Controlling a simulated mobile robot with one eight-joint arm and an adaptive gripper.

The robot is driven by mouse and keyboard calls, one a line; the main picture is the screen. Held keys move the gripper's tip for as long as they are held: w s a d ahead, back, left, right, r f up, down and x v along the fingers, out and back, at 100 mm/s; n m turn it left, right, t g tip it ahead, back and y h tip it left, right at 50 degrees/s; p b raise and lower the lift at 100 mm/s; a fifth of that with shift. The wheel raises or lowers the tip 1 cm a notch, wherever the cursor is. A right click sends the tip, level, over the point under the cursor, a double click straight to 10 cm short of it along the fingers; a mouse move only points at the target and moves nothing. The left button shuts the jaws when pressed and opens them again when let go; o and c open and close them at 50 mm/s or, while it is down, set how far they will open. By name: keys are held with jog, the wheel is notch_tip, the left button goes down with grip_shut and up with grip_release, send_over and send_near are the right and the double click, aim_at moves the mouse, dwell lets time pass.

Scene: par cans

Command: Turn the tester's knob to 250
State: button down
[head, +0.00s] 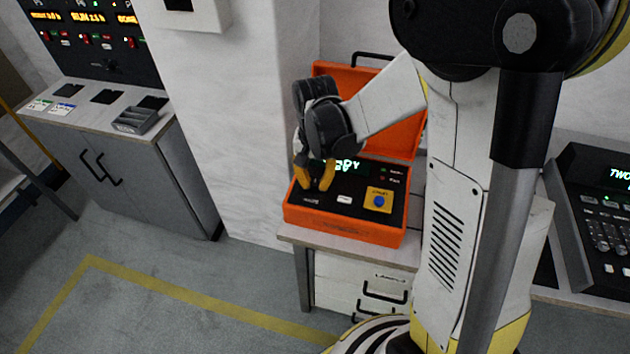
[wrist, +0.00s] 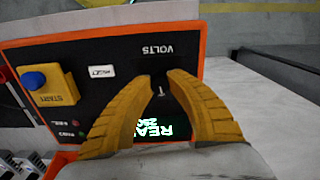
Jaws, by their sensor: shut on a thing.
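The tester is an open orange case (head: 345,228) with a black panel, standing on a cabinet at the wall in the head view; its panel also shows in the wrist view (wrist: 110,50). My gripper (head: 315,185) points down at the panel's left part. In the wrist view its yellow fingers (wrist: 162,80) are shut on the dark knob (wrist: 160,88), just below the upside-down word VOLTS. A pale mark shows on the knob, but its dial setting is not readable. The green display (wrist: 155,128) is partly hidden by a finger; "REA" shows, with small blurred digits.
A blue button on a yellow START plate (head: 378,200) and a small white button (head: 344,198) sit on the panel beside my gripper. The raised orange lid (head: 400,135) stands behind. Another black console (head: 605,215) is at the right; a grey control desk (head: 130,150) is at the left.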

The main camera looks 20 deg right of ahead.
aim_at(315, 183)
jog(key=shift+m, duration=0.5)
jog(key=c, duration=1.2)
grip_release()
notch_tip(315, 183, up, 12)
